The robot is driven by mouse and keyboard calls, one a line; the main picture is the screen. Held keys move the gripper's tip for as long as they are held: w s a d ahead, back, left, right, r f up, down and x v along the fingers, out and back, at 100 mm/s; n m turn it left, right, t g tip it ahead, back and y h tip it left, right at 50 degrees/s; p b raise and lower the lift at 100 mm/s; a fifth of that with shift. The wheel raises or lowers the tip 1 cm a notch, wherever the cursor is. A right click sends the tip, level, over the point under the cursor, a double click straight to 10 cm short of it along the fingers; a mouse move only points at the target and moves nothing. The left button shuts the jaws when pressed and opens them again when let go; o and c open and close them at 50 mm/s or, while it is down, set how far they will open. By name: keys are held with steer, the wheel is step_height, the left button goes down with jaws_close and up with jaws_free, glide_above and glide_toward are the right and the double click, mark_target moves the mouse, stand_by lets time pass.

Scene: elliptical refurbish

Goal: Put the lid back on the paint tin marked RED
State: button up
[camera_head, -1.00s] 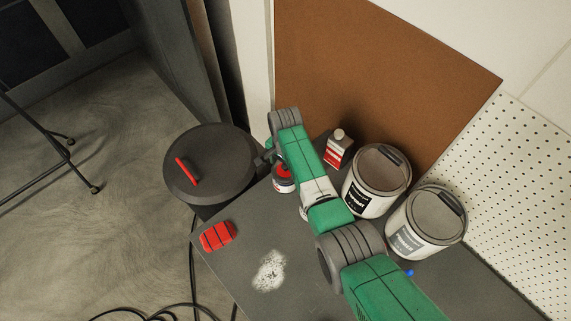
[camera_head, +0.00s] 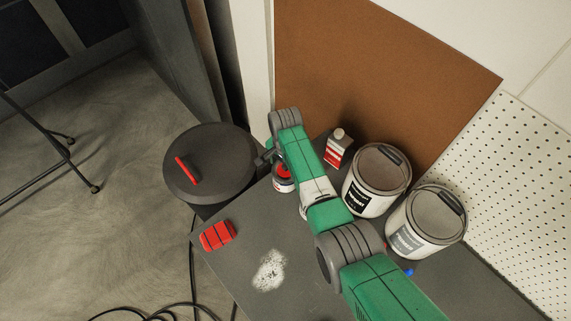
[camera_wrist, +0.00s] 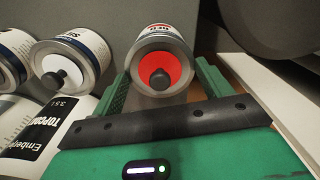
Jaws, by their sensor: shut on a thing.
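The paint tin marked RED (camera_wrist: 165,36) is straight ahead in the wrist view, its lettering upside down. In the head view the tin (camera_head: 283,186) stands near the bench's back left, partly behind my arm. A red lid with a black knob (camera_wrist: 147,68) lies over the tin's round end. My gripper (camera_wrist: 163,76) has its two green fingers on opposite sides of the lid and rim, shut on the lid. The exact finger contact is hard to see. Whether the lid is fully seated cannot be told.
Two large tins (camera_head: 377,204) (camera_head: 402,243) stand right of my arm. A small red-and-white bottle (camera_head: 335,156) is behind. A red block (camera_head: 217,235) and a white stain (camera_head: 269,270) are on the bench. A dark lidded bin (camera_head: 222,155) stands left. Smaller tins (camera_wrist: 92,46) show in the wrist view.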

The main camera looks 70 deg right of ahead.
steer(key=o, duration=1)
steer(key=shift+c, duration=0.2)
step_height(320, 180, up, 7)
steer(key=p, duration=0.6)
steer(key=shift+p, duration=0.4)
steer(key=shift+c, duration=0.2)
jaws_close()
